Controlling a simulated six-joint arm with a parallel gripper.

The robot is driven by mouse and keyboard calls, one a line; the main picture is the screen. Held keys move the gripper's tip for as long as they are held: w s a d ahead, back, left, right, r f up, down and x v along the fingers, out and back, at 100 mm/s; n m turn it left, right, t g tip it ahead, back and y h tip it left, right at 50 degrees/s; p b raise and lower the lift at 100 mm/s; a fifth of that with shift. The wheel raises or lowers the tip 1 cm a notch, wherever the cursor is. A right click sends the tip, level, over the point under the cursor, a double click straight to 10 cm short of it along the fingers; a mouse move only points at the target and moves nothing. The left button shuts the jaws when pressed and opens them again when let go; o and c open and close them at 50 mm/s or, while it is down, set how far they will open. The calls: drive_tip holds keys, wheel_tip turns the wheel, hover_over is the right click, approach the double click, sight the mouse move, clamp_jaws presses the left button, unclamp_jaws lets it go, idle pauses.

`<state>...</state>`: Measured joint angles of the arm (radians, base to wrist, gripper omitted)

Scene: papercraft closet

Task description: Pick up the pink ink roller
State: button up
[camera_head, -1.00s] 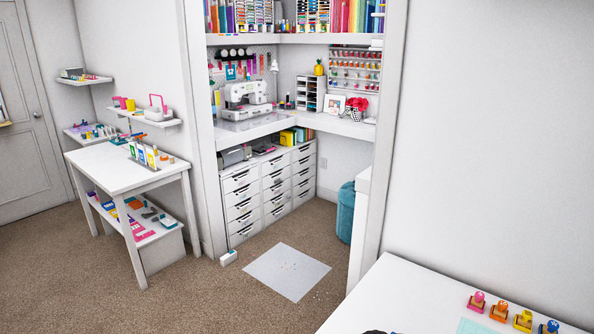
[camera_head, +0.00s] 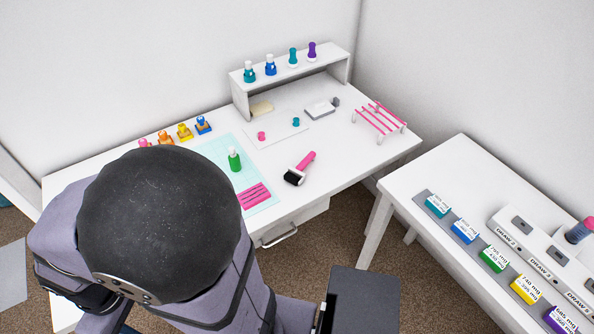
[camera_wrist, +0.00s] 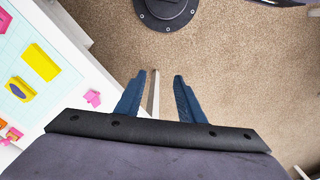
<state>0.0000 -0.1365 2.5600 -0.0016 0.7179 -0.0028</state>
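The pink ink roller (camera_head: 306,161) lies on the white table in the head view. Its pink handle points to the upper right, and its black roller end points to the lower left. It lies just right of the teal mat (camera_head: 217,151), with bare tabletop around it. My gripper (camera_wrist: 160,77) shows in the wrist view with its two dark blue fingers apart and nothing between them, above brown carpet. I do not make out the roller in the wrist view. The fingers are not visible in the head view.
A green bottle (camera_head: 234,161) and a pink striped block (camera_head: 254,195) are on the mat. A small shelf (camera_head: 305,66) with bottles stands behind, and a pink-barred rack (camera_head: 379,119) stands right. A second white table (camera_head: 462,160) holds labelled blocks. My arm covers the table's front left.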

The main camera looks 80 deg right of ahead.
drive_tip(key=shift+o, duration=0.5)
drive_tip(key=w+d+f+n+h+b, duration=0.1)
drive_tip(key=w+d+n, duration=0.2)
drive_tip(key=d, duration=1.1)
drive_tip(key=w+d+f+n+h+b, duration=0.1)
drive_tip(key=w+d+n+b, duration=0.2)
drive_tip(key=d, duration=1.1)
drive_tip(key=n+g+h, duration=0.2)
drive_tip(key=n, duration=0.6)
approach(303, 163)
drive_tip(key=shift+s+f, duration=0.45)
drive_tip(key=shift+s, duration=0.05)
drive_tip(key=shift+m, duration=0.3)
drive_tip(key=shift+w+d+p+x, duration=0.1)
drive_tip(key=shift+w+p+x, duration=0.1)
drive_tip(key=shift+x, duration=1)
drive_tip(key=shift+w+d+p+x, duration=0.1)
drive_tip(key=shift+p+x, duration=0.05)
drive_tip(key=shift+x, duration=1.1)
drive_tip(key=shift+w+p+x, duration=0.1)
drive_tip(key=shift+p+x, duration=0.1)
drive_tip(key=shift+x, duration=1)
